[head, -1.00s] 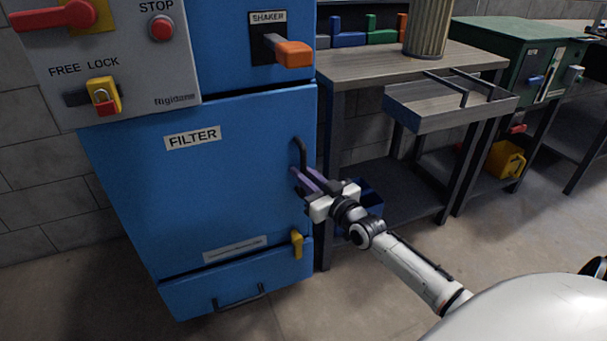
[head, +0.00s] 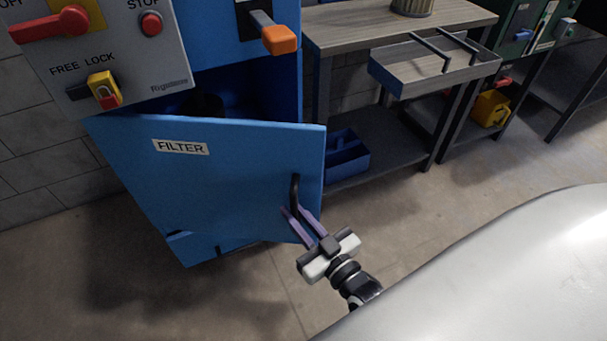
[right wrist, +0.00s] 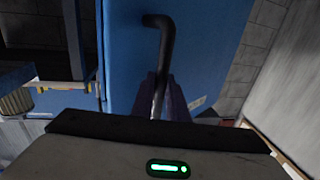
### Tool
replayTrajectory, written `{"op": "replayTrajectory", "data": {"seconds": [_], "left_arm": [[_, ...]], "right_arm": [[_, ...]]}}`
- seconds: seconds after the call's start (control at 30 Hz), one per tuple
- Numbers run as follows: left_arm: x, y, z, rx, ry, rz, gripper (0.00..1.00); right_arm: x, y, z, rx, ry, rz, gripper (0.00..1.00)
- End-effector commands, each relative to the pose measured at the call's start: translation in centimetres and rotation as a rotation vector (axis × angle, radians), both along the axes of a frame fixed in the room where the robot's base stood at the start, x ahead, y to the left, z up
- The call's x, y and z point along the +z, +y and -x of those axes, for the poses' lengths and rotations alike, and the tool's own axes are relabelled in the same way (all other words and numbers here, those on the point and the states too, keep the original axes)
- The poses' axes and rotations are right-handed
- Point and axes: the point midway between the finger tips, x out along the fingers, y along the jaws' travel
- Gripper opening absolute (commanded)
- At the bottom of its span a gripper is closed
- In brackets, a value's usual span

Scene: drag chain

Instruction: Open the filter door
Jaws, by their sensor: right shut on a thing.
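The blue filter door (head: 225,175), with its FILTER label, stands partly open, swung out from the blue cabinet (head: 285,85). A dark gap shows above and behind the door. The black door handle (head: 295,188) is near the door's right edge. My right gripper (head: 299,212) is shut on the handle, with its purple fingers on the handle's lower part. In the right wrist view the handle (right wrist: 160,50) runs down between the fingers (right wrist: 162,100). My left gripper is not in view.
A grey control panel (head: 140,60) with a red lever and a STOP button is above the door. An orange-tipped shaker lever (head: 280,39) sticks out at the upper right. A workbench (head: 345,30) and a blue bin (head: 345,155) stand to the right. The floor before the door is clear.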

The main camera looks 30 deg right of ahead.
Motion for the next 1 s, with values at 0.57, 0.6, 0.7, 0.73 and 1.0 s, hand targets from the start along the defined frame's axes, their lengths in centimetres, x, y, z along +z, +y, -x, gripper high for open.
{"op": "replayTrajectory", "data": {"seconds": [0.57, 0.6, 0.7, 0.73, 1.0], "left_arm": [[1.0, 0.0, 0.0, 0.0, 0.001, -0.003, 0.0], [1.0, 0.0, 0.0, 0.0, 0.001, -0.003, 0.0], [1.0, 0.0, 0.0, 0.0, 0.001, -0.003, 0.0], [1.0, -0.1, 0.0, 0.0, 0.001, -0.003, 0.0], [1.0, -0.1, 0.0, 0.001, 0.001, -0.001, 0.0]], "right_arm": [[0.1, 3.7, 2.9, 0.006, -0.003, 0.003, 0.0], [0.1, 3.8, 2.9, 0.006, -0.002, 0.003, 0.0], [0.1, 3.8, 2.9, 0.007, -0.002, 0.002, 0.0], [0.1, 3.8, 2.9, 0.007, -0.002, 0.002, 0.0], [0.0, 3.5, 2.9, 0.003, -0.002, 0.002, 0.33]]}}
